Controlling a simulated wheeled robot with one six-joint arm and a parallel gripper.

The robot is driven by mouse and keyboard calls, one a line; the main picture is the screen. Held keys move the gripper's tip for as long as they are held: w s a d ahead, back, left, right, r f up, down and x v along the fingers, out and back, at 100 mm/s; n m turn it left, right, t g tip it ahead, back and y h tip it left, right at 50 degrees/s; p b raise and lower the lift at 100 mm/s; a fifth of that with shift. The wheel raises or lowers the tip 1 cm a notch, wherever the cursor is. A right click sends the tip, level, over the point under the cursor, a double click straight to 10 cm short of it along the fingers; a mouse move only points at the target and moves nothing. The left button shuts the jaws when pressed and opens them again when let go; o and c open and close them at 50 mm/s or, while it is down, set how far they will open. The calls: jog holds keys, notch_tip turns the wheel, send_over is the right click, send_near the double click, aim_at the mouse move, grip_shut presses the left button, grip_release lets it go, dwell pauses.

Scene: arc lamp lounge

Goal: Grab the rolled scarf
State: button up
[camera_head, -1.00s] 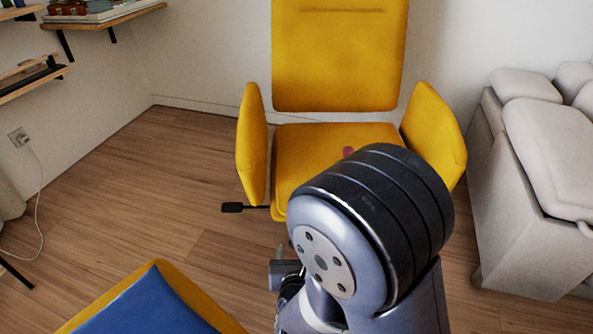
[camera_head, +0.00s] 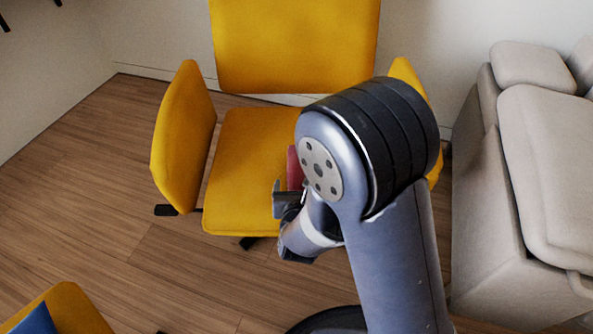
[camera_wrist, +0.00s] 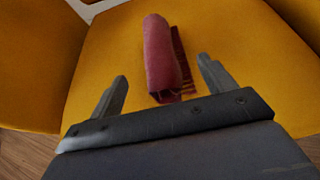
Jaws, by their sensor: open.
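The rolled scarf (camera_wrist: 160,55) is a dark pink-red roll with a fringed edge on its right side. It lies on the seat of the yellow chair (camera_wrist: 105,50). In the head view, only a small part of the scarf (camera_head: 294,168) shows, the rest hidden behind my arm. In the wrist view, my gripper (camera_wrist: 163,85) is open, with one finger to each side of the scarf's near end. The scarf extends beyond the fingertips, away from me. I cannot tell how far above the seat the fingers are. My gripper is mostly hidden in the head view.
The yellow chair's left armrest (camera_head: 183,135) and backrest (camera_head: 295,45) surround the seat. A light grey sofa (camera_head: 510,200) stands at the right. A blue cushion (camera_head: 36,322) on yellow upholstery is at the bottom left. Wooden floor (camera_head: 90,190) is clear at the left.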

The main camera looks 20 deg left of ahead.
aim_at(297, 178)
jog(key=b+x, duration=0.1)
jog(key=x, duration=0.4)
jog(key=shift+f, duration=0.1)
jog(key=shift+c, duration=0.6)
jog(key=c, duration=1)
